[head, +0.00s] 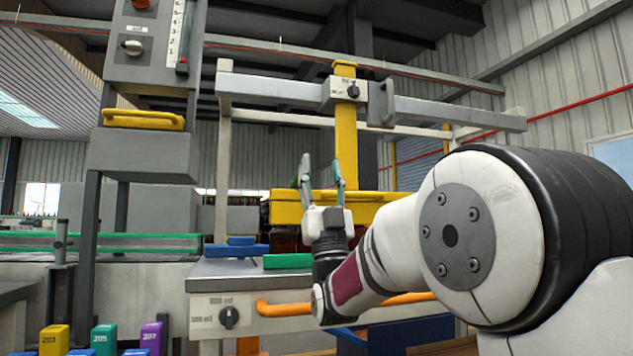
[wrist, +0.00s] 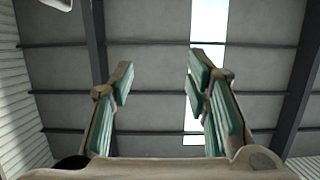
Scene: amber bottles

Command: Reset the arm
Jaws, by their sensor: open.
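My gripper (head: 322,174) points straight up in the middle of the head view, at the end of my white arm. Its two fingers stand apart with nothing between them.
A grey-topped bench (head: 235,268) with blue and green blocks and an orange rail stands behind and left of my gripper. A yellow post (head: 346,130) and a grey crossbeam (head: 450,112) rise behind it. Numbered coloured blocks (head: 104,338) are at lower left.

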